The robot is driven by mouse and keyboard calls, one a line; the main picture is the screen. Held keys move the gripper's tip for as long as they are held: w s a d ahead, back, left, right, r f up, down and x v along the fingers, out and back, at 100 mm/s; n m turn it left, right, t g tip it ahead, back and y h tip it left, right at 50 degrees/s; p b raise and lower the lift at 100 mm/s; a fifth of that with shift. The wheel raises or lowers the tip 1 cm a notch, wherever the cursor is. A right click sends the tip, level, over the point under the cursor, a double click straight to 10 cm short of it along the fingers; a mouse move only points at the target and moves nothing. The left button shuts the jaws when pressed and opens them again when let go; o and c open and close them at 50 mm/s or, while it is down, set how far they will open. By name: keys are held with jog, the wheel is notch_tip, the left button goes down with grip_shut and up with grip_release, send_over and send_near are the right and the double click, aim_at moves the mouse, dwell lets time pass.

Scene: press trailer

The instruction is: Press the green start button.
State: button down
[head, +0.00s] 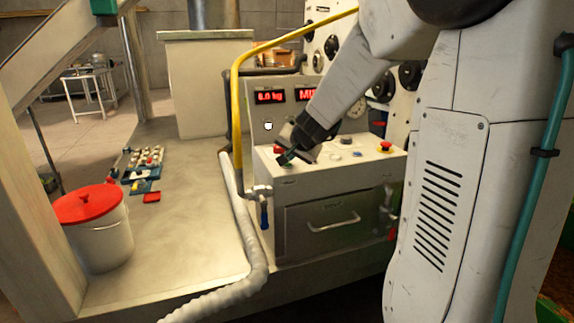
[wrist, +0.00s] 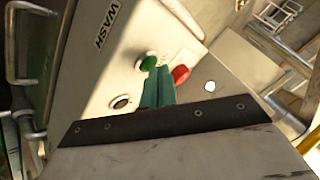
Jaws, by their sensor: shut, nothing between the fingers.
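The green button (wrist: 148,63) is a small round cap on the pale panel, beside a red button (wrist: 181,74). My gripper (wrist: 159,74) is shut and empty, its teal fingers pointing down at the panel. In the wrist view the fingertips are right next to the green button and partly overlap its edge. I cannot tell whether they touch it. In the head view my gripper (head: 286,158) is over the left end of the console top, by the red button (head: 278,149). There the green button is mostly hidden by the fingers.
The console (head: 335,172) also bears a red-and-yellow button (head: 385,146) at right. A dark-ringed knob (wrist: 121,102) is near the fingers. A white bucket (head: 100,238) with a red lid stands on the bench at left.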

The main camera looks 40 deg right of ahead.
aim_at(289, 165)
jog(key=shift+f, duration=0.3)
dwell(0.4)
jog(key=shift+r, duration=0.85)
jog(key=shift+r, duration=0.1)
jog(key=shift+r, duration=2.4)
